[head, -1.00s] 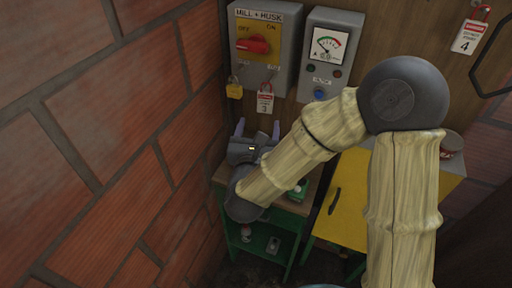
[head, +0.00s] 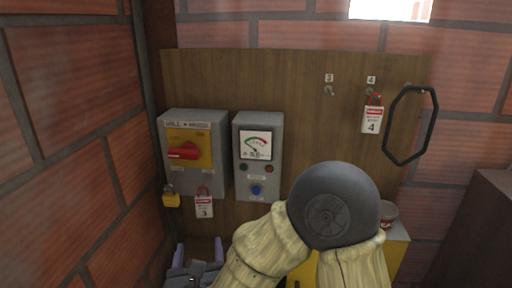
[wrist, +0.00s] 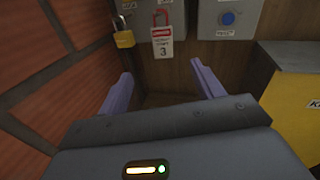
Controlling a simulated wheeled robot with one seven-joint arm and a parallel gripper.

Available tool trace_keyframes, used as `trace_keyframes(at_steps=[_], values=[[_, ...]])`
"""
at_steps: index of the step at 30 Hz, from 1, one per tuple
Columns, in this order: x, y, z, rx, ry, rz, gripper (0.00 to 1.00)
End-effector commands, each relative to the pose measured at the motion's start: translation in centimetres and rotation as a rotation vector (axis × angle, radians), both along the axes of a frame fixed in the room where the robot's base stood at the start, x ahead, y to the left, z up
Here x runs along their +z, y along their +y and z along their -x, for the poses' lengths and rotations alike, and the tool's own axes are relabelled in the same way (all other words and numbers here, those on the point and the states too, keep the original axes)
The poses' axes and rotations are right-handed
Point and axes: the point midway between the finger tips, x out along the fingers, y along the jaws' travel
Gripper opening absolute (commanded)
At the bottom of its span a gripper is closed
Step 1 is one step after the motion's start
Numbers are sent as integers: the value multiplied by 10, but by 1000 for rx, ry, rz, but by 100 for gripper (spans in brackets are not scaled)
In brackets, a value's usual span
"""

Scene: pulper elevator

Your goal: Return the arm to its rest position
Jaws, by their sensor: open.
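My gripper (wrist: 165,92) is open in the wrist view, its two purple fingers spread wide with nothing between them. It points toward the wooden board below the mill switch box. In the head view only the top of my gripper (head: 199,250) shows at the bottom edge, below the switch box and tag 3. My arm, with pale ribbed links and a dark round joint, bends across the lower middle of the head view. It hides part of the yellow cabinet (head: 398,248).
The mill switch box (head: 204,128) has a red handle. A gauge box (head: 277,126) stands beside it. A brass padlock (head: 171,197) and red-locked tag 3 (head: 204,207) hang below. Tag 4 (head: 372,120) hangs at the right near a black handle loop (head: 388,135). A brick wall (head: 70,150) is close at left.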

Motion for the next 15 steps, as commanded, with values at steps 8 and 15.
trace_keyframes(at_steps=[8,15], values=[[-28,-18,-33,143,18,536,67],[-57,-53,-51,341,26,1066,67]])
